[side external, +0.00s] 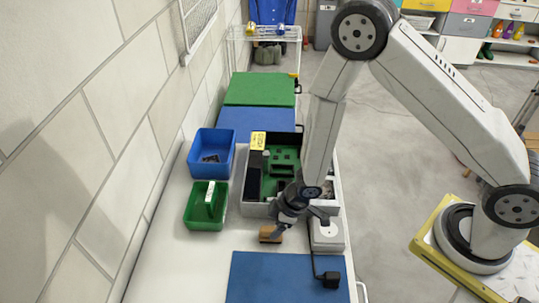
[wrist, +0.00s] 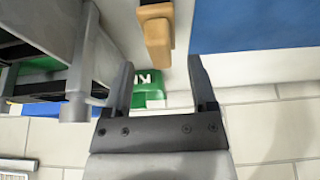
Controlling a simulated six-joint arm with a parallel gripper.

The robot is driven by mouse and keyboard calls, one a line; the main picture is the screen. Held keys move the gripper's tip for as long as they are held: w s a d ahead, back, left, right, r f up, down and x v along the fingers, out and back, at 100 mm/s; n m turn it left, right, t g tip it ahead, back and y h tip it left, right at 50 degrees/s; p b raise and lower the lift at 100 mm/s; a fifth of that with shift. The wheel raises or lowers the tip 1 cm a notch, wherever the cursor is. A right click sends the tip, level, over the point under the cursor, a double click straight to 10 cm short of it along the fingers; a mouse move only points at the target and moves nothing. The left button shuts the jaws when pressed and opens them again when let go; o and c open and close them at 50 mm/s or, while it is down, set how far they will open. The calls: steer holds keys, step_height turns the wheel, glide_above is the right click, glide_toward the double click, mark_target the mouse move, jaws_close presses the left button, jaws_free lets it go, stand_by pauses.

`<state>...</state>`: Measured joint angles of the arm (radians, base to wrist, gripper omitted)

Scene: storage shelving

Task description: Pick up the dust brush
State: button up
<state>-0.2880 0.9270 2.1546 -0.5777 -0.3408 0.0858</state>
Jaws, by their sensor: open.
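The dust brush (side external: 270,234) appears as a small tan, wood-coloured piece on the white table, at the near side of the open case. Its bristles cannot be made out. In the wrist view the tan piece (wrist: 156,30) is at the top centre, beyond the fingertips and apart from them. My gripper (side external: 279,227) is low over the table, right by the brush, and partly covers it in the side view. In the wrist view my gripper (wrist: 161,64) has its two fingers spread, with nothing held between them.
A grey case with green inserts (side external: 285,158) stands behind my gripper. A white box (side external: 327,234) with a cable and black plug (side external: 331,280) is to the right. A blue mat (side external: 287,280) lies in front. Green (side external: 207,224) and blue (side external: 211,172) bins stand left, near the wall.

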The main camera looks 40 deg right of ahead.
mark_target(271, 229)
steer(key=shift+x, duration=1.7)
jaws_close()
steer(key=shift+w+r, duration=0.1)
steer(key=shift+r, duration=0.15)
step_height(271, 229, up, 17)
steer(key=shift+r, duration=0.2)
stand_by(0.6)
steer(key=shift+r, duration=0.1)
stand_by(0.6)
